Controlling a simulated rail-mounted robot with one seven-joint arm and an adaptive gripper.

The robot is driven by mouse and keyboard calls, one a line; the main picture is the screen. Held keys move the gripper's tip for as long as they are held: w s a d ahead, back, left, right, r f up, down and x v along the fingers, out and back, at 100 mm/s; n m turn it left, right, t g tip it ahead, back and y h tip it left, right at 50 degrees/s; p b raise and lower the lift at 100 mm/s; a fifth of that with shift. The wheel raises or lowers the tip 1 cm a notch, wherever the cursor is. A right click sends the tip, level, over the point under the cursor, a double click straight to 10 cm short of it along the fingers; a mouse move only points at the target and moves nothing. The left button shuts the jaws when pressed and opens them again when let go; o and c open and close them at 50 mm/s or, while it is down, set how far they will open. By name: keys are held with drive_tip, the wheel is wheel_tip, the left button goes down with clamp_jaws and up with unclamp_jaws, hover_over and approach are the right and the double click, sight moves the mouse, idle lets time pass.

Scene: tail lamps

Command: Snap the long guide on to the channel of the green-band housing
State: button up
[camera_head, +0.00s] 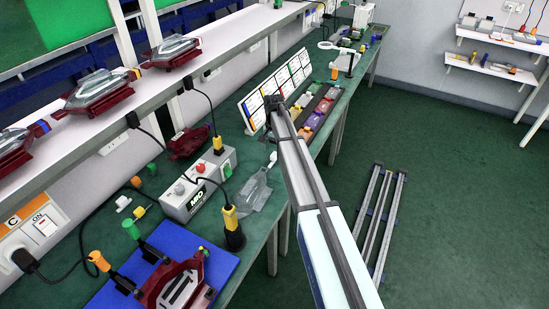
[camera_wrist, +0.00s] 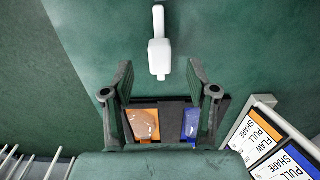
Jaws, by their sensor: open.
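My gripper (camera_wrist: 160,85) is open and empty, with its two fingers spread above the green bench. In the head view my gripper (camera_head: 273,103) is at the far end of my arm, by the parts tray. A white piece (camera_wrist: 158,50) with a narrow stem lies beyond the fingertips in the wrist view; I cannot tell whether it is the long guide. A dark red housing (camera_head: 152,292) sits on the blue mat (camera_head: 222,262) at lower left, its inside facing up. A small green part shows at its upper right; I cannot tell if this is its band.
The parts tray (camera_wrist: 174,103) holds an orange and a blue part below the fingers. A label board (camera_wrist: 262,130) stands at right. Several lamps (camera_head: 100,90) line the shelf.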

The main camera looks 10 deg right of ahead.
sight(274, 154)
drive_tip(key=shift+w+f+p, duration=0.1)
drive_tip(key=shift+f+p, duration=1)
drive_tip(key=shift+f, duration=1.25)
clamp_jaws()
